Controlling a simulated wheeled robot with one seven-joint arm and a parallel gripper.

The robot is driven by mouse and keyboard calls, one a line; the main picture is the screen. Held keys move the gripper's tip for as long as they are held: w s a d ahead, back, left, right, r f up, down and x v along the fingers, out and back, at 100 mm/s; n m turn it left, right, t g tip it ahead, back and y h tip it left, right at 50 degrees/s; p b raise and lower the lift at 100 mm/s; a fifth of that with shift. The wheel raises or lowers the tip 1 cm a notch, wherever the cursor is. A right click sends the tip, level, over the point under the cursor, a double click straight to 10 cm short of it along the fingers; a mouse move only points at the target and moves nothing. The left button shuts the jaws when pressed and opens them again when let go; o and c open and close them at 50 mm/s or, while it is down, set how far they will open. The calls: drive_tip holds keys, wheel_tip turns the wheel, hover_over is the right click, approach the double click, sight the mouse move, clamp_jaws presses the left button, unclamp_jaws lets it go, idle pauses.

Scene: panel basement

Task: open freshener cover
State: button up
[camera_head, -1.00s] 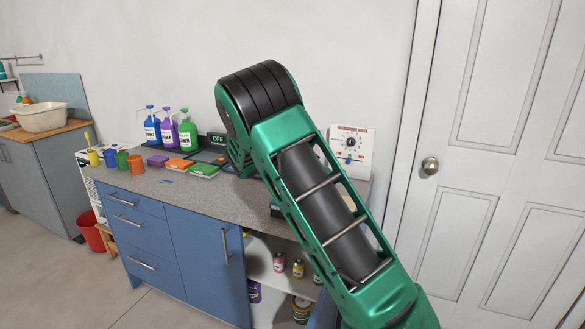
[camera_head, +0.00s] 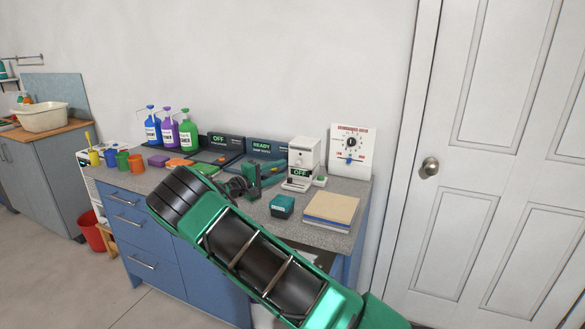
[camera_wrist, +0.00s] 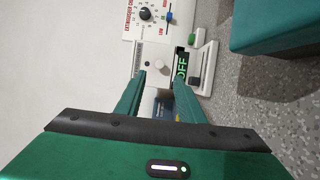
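A white upright box unit (camera_head: 304,158) with a dark "OFF" label at its base stands on the counter; I take it for the freshener, but cannot read that name on it. In the wrist view, its "OFF" label (camera_wrist: 181,67) shows sideways just beyond my fingers. My gripper (camera_wrist: 160,82) is open, its two green fingers apart and pointing toward this unit. A pale surface with a bluish patch shows between the fingers. Contact cannot be told. In the head view, my gripper is small and partly hidden behind my arm, left of the unit.
A white dial panel (camera_head: 351,151) stands right of the unit. A small teal box (camera_head: 282,206) and a stack of boards (camera_head: 331,208) lie in front. Dark "OFF" and "READY" stations, spray bottles (camera_head: 188,131) and cups are to the left.

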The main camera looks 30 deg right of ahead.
sight(297, 163)
drive_tip(key=x, duration=0.8)
drive_tip(key=shift+a, duration=0.1)
clamp_jaws()
drive_tip(key=shift+d, duration=0.3)
drive_tip(key=shift+a+r, duration=0.1)
drive_tip(key=shift+a, duration=0.05)
